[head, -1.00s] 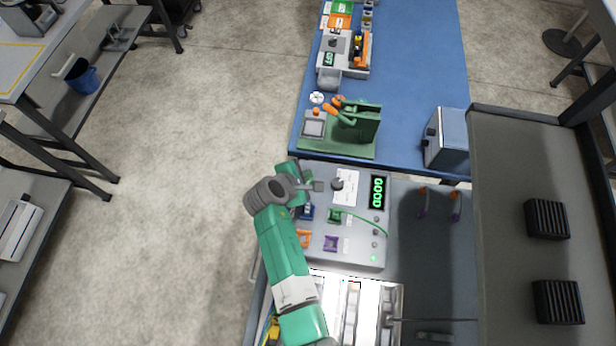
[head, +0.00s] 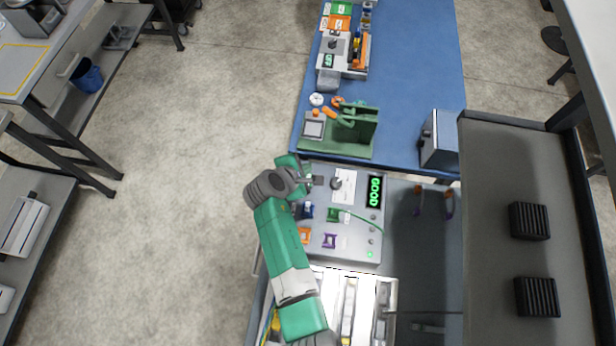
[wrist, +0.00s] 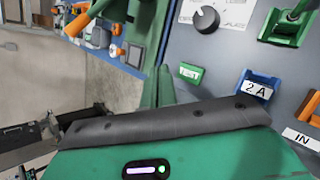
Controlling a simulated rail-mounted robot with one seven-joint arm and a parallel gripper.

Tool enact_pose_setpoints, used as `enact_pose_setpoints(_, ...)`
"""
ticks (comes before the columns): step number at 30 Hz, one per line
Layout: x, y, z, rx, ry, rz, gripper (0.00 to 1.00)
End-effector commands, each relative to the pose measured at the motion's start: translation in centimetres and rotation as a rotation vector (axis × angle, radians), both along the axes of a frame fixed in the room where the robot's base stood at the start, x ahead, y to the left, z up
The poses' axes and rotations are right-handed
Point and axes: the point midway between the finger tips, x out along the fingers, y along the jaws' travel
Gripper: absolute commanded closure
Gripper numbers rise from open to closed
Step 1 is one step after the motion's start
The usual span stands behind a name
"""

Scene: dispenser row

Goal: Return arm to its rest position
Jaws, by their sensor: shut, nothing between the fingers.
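My arm, green and white with dark grey joints, reaches up from the bottom of the head view. Its bent wrist is beside the left edge of the grey test panel (head: 345,250). My gripper (head: 308,181) is small in the head view, shut and empty, over the panel's upper left, near a grey knob (head: 336,183). Whether it touches the panel cannot be told. The panel's green display (head: 375,191) reads GOOD. In the wrist view, my green arm housing fills the bottom, with the panel's knob (wrist: 207,19) and sockets behind it.
A green fixture (head: 352,133) stands on the blue bench (head: 415,60) beyond the panel. A grey box (head: 440,140) is at right. A lit white tray (head: 335,300) lies before the panel. A dark grey shelf (head: 500,260) stands at right. The floor at left is open.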

Motion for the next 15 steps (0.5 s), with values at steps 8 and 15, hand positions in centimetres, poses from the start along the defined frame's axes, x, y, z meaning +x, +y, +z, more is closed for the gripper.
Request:
enact_pose_setpoints(8,0.0,0.0,0.0,0.000,0.000,0.000,1.00)
enact_pose_setpoints(15,3.5,2.7,9.4,0.255,-0.239,-0.085,1.00)
